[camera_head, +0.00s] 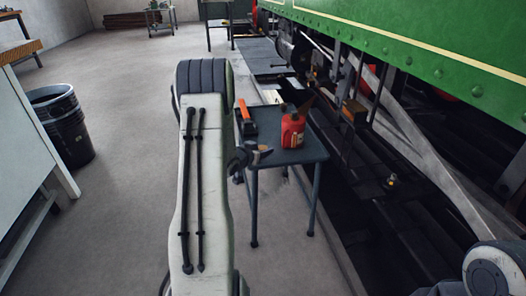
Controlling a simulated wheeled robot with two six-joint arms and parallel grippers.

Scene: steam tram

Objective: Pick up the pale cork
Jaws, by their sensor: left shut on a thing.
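My left arm reaches forward over a small dark table (306,152). Its dark gripper (256,152) shows at the table's near left edge, small and partly hidden behind my arm. It is shut on a small tan piece, the pale cork (264,149), which shows at the jaw tips. I cannot tell whether the cork still touches the tabletop. My right arm shows only in part at the bottom right, and its gripper is out of view.
A red can (292,131) stands on the table right of the gripper. An orange and black tool (245,117) lies at the table's left. The green tram (420,50) and its dark running gear fill the right. A black bin (62,125) stands left; the floor between is clear.

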